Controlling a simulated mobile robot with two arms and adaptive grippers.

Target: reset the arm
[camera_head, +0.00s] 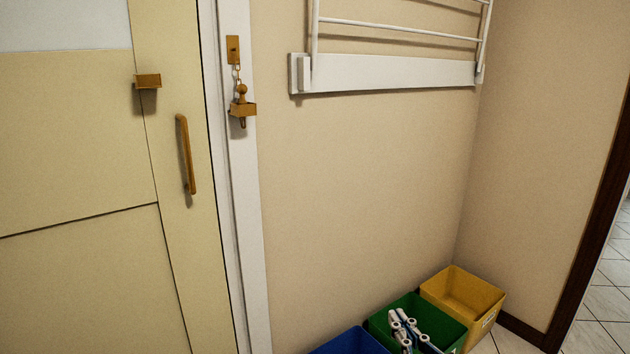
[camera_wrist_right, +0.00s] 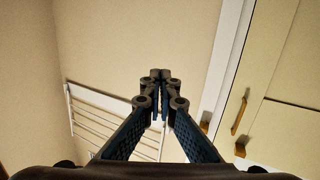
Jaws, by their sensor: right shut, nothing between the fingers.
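My right gripper (camera_head: 402,318) shows at the bottom of the head view, in front of the green bin. In the right wrist view the fingers of the right gripper (camera_wrist_right: 161,76) come together at the tips, shut with nothing between them. The rest of the right arm is below the frame in the head view. My left gripper is in neither view.
A cream door (camera_head: 85,140) with a brass handle (camera_head: 186,155) and chain latch (camera_head: 242,108) is at left. A white drying rack (camera_head: 400,73) hangs on the wall. Blue (camera_head: 345,343), green (camera_head: 385,322) and yellow (camera_head: 462,290) bins stand below. A dark-framed opening is at right.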

